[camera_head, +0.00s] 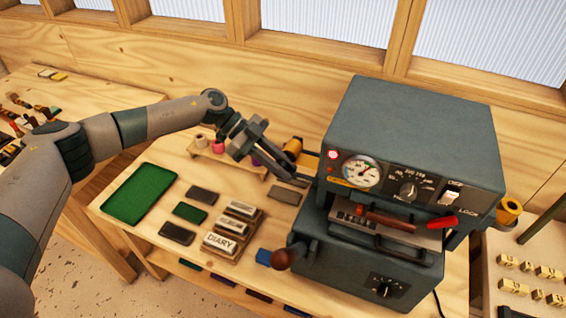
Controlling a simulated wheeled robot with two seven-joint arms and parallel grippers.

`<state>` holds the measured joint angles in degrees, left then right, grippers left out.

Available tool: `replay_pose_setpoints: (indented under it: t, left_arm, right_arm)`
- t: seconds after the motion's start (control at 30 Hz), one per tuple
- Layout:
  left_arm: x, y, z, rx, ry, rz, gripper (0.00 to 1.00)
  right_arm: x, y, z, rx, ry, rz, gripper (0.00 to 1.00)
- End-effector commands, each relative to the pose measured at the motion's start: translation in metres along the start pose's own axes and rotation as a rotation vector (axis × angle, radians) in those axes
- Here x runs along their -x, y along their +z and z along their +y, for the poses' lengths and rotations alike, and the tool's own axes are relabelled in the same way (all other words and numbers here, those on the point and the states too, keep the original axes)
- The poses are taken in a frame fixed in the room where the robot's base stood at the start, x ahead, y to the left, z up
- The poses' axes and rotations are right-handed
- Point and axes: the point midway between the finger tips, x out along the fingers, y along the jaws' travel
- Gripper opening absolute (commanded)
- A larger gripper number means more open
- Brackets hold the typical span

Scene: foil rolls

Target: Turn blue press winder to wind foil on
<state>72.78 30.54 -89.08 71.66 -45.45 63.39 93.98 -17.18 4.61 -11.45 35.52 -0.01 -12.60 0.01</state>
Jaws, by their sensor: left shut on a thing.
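The blue-grey press (410,130) stands on the wooden table, with a dial, knobs and a red-tipped lever on its front. A gold foil roll (292,148) shows at its left side, partly behind my left gripper; another gold roll (508,210) is on its right side. My left gripper (299,179) reaches in from the left, its fingers low against the press's left side. It is shut on a small part there, which looks like the winder; the fingers and the press mostly hide it. My right gripper is not in view.
A green tray (140,193), dark pads and stacked wooden blocks marked DIARY (221,244) lie left of the press. A brown ball knob (282,259) sticks out at the press's lower left. A small spool rack (219,156) stands behind. Letter blocks (530,280) lie at right.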

Motion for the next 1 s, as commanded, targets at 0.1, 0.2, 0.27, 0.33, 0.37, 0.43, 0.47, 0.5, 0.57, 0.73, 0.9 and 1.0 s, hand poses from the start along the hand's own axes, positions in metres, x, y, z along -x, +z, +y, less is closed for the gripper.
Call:
replay_pose_setpoints:
  t: [0.1, 0.2, 0.27, 0.33, 0.37, 0.43, 0.47, 0.5, 0.57, 0.73, 0.9, 1.0]
  left_arm:
    - [0.0, -0.001, -0.001, 0.0, -0.001, -0.004, 0.0]
    - [0.0, -0.001, -0.001, 0.0, -0.002, -0.004, 0.0]
    - [0.0, -0.001, -0.001, 0.0, -0.002, -0.003, 0.0]
    - [0.0, -0.001, -0.001, 0.0, -0.002, -0.003, 0.0]
    - [0.0, -0.001, -0.001, 0.0, -0.002, -0.003, 0.21]
    - [0.0, -0.001, -0.001, 0.0, -0.002, -0.003, 0.38]
    - [0.0, -0.001, -0.001, 0.0, -0.001, -0.003, 0.38]
    - [0.0, -0.001, -0.001, 0.0, -0.001, -0.003, 0.38]
    - [0.0, -0.001, -0.001, 0.0, -0.001, -0.003, 0.38]
    - [0.0, 0.0, 0.0, 0.0, -0.001, -0.003, 0.38]
    - [0.005, 0.001, -0.001, 0.0, -0.001, -0.004, 0.38]
    - [0.012, 0.002, -0.001, -0.001, -0.003, -0.004, 0.38]
  right_arm:
    - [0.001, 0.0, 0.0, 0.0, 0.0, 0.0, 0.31]
    - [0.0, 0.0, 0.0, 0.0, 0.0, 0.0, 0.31]
    - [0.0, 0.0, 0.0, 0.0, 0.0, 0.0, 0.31]
    - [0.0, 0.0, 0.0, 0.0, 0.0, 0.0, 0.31]
    - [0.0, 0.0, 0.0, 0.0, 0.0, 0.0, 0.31]
    - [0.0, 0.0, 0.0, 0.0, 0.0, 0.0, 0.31]
    - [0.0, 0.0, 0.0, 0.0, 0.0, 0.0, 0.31]
    - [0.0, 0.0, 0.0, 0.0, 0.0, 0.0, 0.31]
    - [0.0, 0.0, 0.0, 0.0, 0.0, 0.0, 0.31]
    - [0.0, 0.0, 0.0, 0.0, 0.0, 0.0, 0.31]
    - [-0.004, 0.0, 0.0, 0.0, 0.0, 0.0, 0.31]
    - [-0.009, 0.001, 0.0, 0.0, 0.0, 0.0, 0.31]
